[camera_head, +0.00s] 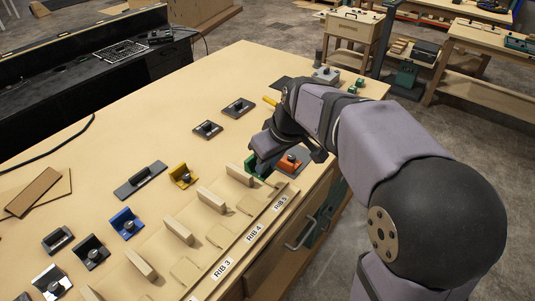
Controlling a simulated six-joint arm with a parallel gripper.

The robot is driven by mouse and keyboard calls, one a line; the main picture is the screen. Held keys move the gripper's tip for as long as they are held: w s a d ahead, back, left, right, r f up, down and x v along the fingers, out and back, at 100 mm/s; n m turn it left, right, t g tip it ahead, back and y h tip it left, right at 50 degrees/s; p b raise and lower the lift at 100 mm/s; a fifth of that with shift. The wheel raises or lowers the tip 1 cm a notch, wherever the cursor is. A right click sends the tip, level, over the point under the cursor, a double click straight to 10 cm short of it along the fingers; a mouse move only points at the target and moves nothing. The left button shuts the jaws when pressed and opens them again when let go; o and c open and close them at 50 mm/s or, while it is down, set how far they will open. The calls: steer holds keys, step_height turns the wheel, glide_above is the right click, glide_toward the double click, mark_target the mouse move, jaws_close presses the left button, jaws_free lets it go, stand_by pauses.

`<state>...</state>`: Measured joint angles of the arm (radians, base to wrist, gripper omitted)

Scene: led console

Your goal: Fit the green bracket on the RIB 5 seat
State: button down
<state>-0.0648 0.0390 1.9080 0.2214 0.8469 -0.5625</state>
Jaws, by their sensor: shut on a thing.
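My gripper (262,156) is low over the far right part of the bench, shut on the green bracket (254,167). Only part of the bracket shows; the fingers and wrist hide the rest, and I cannot tell whether it touches the surface. The RIB 5 label (281,203) is on the front edge strip, just in front of the gripper. A pale wooden rib (239,175) stands just left of the bracket, in line with that label. The exact RIB 5 seat is hard to make out near the gripper.
An orange bracket (288,163) sits close on the right of my gripper. More ribs (211,200) line the front, with RIB 4 (254,234) and RIB 3 (222,268) labels. Yellow (182,175) and blue (126,223) brackets stand to the left.

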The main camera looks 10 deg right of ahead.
steer(key=shift+f, duration=0.15)
steer(key=shift+f+b, duration=2.75)
steer(key=shift+f, duration=0.4)
steer(key=shift+f+b, duration=0.9)
steer(key=shift+f, duration=0.25)
steer(key=c, duration=1.5)
jaws_free()
steer(key=shift+r, duration=0.15)
steer(key=shift+b+v, duration=0.3)
steer(key=shift+v, duration=3.3)
